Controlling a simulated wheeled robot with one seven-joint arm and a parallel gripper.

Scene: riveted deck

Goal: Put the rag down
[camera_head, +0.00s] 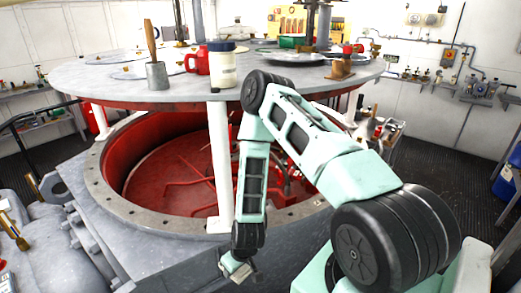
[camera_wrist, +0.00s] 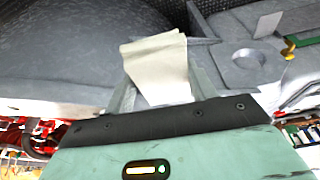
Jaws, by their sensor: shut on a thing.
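The rag (camera_wrist: 158,66) is a cream cloth, seen in the wrist view between the fingers of my gripper (camera_wrist: 163,88). My gripper is shut on it, and the cloth spreads out past the fingertips. In the head view my gripper (camera_head: 238,268) hangs low at the bottom middle, in front of the grey rim of the round red pit. Only a small pale patch shows at its tip there. I cannot tell whether the rag touches a surface below.
A white post (camera_head: 219,165) stands close to my arm. Grey machinery (camera_head: 60,235) fills the lower left.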

